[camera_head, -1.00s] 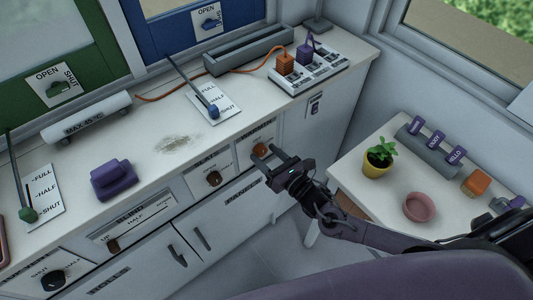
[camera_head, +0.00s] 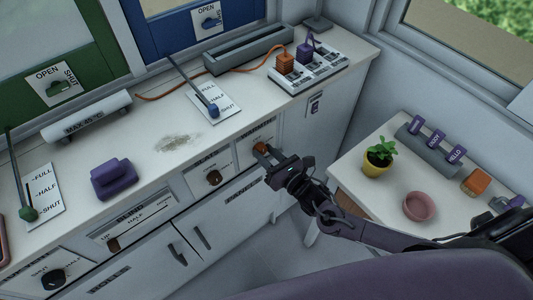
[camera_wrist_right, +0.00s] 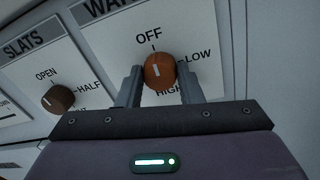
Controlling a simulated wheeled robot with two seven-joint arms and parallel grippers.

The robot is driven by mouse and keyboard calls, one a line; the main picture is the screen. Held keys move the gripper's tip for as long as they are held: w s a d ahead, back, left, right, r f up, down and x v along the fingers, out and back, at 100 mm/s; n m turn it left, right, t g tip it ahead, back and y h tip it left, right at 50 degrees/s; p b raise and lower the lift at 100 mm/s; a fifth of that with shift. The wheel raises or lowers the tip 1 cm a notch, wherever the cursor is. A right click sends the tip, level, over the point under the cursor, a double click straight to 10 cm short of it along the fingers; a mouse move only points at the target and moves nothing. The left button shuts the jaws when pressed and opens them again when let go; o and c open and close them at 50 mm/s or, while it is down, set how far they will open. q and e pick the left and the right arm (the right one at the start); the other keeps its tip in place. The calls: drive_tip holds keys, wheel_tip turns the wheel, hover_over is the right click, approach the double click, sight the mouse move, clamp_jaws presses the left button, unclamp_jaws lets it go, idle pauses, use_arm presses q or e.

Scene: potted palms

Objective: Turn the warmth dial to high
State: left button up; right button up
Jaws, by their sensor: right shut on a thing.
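The warmth dial (camera_wrist_right: 159,71) is an orange-brown round knob on a white panel marked OFF, LOW and HIGH. Its white pointer line points up, close to the OFF mark. In the head view the dial (camera_head: 260,148) sits on the cabinet front, partly hidden by my gripper. My right gripper (camera_head: 262,155) is shut on the dial. In the right wrist view the fingers of the right gripper (camera_wrist_right: 160,84) stand on either side of the knob. My left gripper is not in view.
The brown slats dial (camera_wrist_right: 58,98) is just left on the same cabinet front. Drawer handles (camera_head: 201,238) are below. A side table with a yellow potted plant (camera_head: 377,163) and a pink bowl (camera_head: 419,207) stands right of my right arm.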

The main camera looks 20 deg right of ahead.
drive_tip(key=m, duration=0.4)
drive_tip(key=shift+m, duration=0.3)
drive_tip(key=m, duration=0.4)
drive_tip(key=shift+f+m, duration=0.15)
drive_tip(key=shift+m, duration=0.15)
drive_tip(key=m, duration=0.4)
drive_tip(key=shift+m+t, duration=0.4)
drive_tip(key=m, duration=0.4)
drive_tip(key=shift+m+h, duration=0.3)
drive_tip(key=shift+m, duration=0.1)
drive_tip(key=m, duration=0.4)
drive_tip(key=shift+f+m, duration=0.1)
drive_tip(key=shift+m, duration=0.3)
drive_tip(key=m+p, duration=0.1)
drive_tip(key=m, duration=0.3)
drive_tip(key=shift+m+h, duration=0.3)
drive_tip(key=shift+h, duration=0.1)
drive_tip(key=m+p, duration=0.1)
drive_tip(key=m, duration=0.3)
drive_tip(key=shift+s+a+m, duration=0.1)
drive_tip(key=shift+m, duration=0.2)
drive_tip(key=shift+m+p, duration=0.55)
drive_tip(key=shift+m, duration=1.35)
drive_tip(key=shift+a, duration=0.1)
